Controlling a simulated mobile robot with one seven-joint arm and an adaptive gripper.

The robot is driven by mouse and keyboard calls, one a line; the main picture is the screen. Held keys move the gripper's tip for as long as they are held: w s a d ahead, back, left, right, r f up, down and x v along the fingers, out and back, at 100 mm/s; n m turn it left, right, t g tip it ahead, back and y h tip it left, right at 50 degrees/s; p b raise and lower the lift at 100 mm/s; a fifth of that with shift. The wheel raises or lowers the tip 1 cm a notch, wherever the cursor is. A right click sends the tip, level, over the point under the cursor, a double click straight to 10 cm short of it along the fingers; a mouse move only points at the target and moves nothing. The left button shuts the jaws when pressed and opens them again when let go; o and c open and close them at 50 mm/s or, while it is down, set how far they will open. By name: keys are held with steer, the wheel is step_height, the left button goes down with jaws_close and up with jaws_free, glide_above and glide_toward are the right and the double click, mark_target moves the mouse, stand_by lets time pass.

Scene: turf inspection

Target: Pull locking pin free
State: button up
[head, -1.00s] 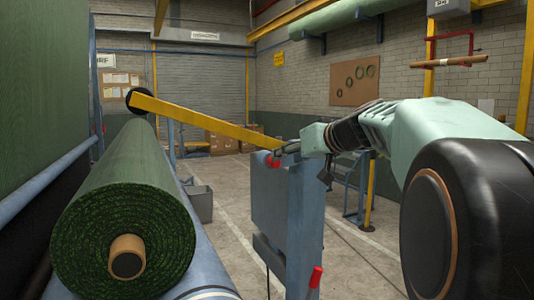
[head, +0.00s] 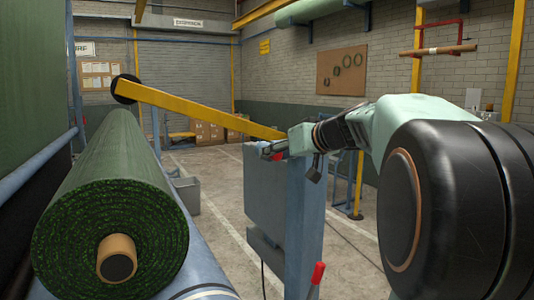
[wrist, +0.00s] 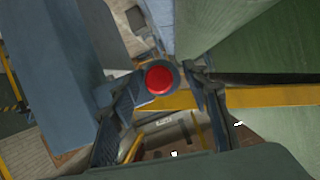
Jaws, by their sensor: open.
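The locking pin shows as a round red knob (wrist: 160,80) in the wrist view. In the head view only a small red patch (head: 278,157) shows, at the top of the blue-grey post, by the low end of the yellow bar (head: 200,108). My gripper (wrist: 163,76) is open, with one finger left of the knob and one right of it; I cannot tell if either touches it. In the head view my gripper (head: 270,149) is at the post top and partly covers the knob. The pin's shaft is hidden.
A large green turf roll (head: 110,200) with a cardboard core lies at the left. The blue-grey post (head: 302,215) stands beside it. A second red handle (head: 317,274) is low on the post. Open concrete floor (head: 225,240) lies between roll and post.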

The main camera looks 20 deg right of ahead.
jaws_close()
stand_by(0.6)
steer(key=shift+s+f, duration=0.1)
steer(key=shift+s, duration=0.05)
